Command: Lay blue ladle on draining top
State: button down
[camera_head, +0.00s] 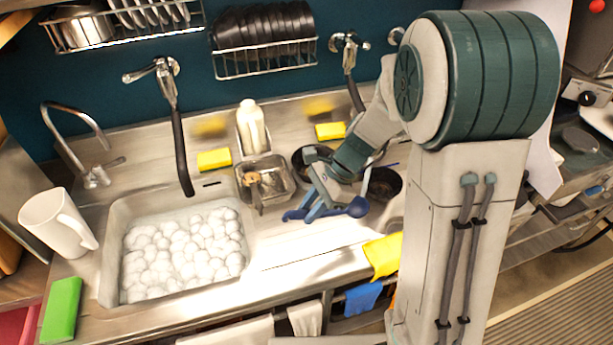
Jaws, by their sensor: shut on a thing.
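The blue ladle (357,207) is held level across my gripper (314,207), its round bowl to the right and its handle end to the left. My gripper is shut on its handle and points down toward the counter. The ladle is over the back part of the steel draining top (300,255), which lies right of the foam-filled sink. I cannot tell whether the ladle touches the steel. Part of the handle is hidden by the fingers.
The sink (113,270) is full of white foam. A metal container (285,180), a white bottle (251,128) and dark pans (383,183) stand behind the draining top. A yellow cloth (384,255) hangs at its front right. The front middle of the draining top is clear.

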aim_at(340, 212)
jog(key=shift+a+r+m, duration=0.3)
jog(key=shift+r+m, duration=0.05)
jog(key=shift+m, duration=0.05)
jog(key=shift+w+a+f+y, duration=0.1)
jog(key=shift+f+y, duration=0.15)
jog(key=shift+y, duration=0.05)
notch_tip(340, 212, down, 9)
jog(key=b, duration=0.7)
jog(key=shift+r, duration=0.2)
jog(key=c, duration=1.2)
grip_release()
jog(key=v, duration=0.9)
jog(key=b+v, duration=0.1)
jog(key=v, duration=0.4)
jog(key=shift+s+a, duration=0.1)
jog(key=shift+s, duration=0.2)
